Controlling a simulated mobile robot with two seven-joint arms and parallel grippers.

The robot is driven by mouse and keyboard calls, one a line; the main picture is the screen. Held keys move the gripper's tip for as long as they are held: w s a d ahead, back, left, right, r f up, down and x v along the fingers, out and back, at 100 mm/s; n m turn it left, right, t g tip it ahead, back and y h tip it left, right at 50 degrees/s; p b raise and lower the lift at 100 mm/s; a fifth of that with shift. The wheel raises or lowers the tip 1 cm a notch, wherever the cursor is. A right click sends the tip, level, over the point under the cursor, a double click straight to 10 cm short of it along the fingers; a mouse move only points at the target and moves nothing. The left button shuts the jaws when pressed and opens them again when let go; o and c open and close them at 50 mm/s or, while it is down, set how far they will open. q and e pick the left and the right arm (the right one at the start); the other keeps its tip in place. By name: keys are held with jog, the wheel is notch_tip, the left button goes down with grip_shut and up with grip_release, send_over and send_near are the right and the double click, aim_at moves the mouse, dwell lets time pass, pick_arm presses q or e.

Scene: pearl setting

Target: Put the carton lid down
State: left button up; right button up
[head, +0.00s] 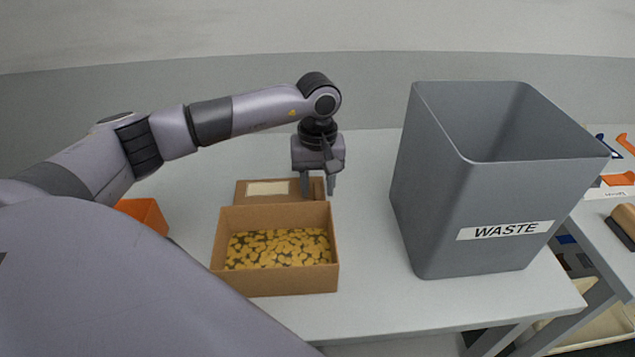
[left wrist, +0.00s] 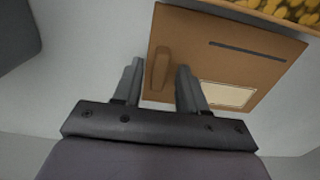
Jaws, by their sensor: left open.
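The carton (head: 274,280) is an open brown box on the table, with many yellow round pieces inside. The carton lid (head: 242,193) is a flat brown panel with a pale label, just behind the carton; the carton partly hides it. In the left wrist view the lid (left wrist: 215,68) shows a dark slot, the label and a raised brown strip (left wrist: 160,68). My left gripper (head: 319,187) points down at the lid's right end and is open. In the left wrist view its fingers (left wrist: 158,72) stand apart on either side of the strip. My right gripper is not in view.
A tall grey bin marked WASTE (head: 430,190) stands right of the carton. An orange container (head: 147,214) is at the left, partly behind my arm. A second table (head: 610,227) with small items is at the far right. Bare table (head: 365,160) lies between lid and bin.

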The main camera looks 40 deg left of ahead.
pick_arm(q)
notch_tip(320, 180, up, 12)
jog(key=shift+r, duration=0.2)
jog(key=shift+f, duration=0.1)
dwell(0.7)
